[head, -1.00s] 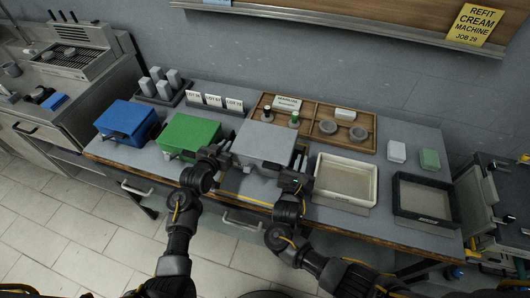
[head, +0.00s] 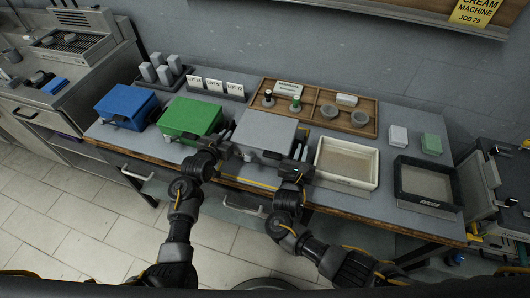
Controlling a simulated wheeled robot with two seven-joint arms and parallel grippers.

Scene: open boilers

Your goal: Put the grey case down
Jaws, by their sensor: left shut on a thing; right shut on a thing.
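The grey case (head: 264,133) is a flat-topped box at the middle of the bench, between the green case and the cream tray. My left gripper (head: 226,149) is shut on its left side near the front. My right gripper (head: 299,158) is shut on its right side near the front. A yellow-edged mat (head: 250,184) shows in front of the case, at the bench's front edge. The underside of the case is hidden, so I cannot tell whether it touches the surface below.
A green case (head: 190,117) and a blue case (head: 126,100) stand to the left. A cream tray (head: 345,183) and a black tray (head: 426,202) lie to the right. A wooden divided tray (head: 318,121) with small parts is behind. Lot cards (head: 216,85) stand at the back.

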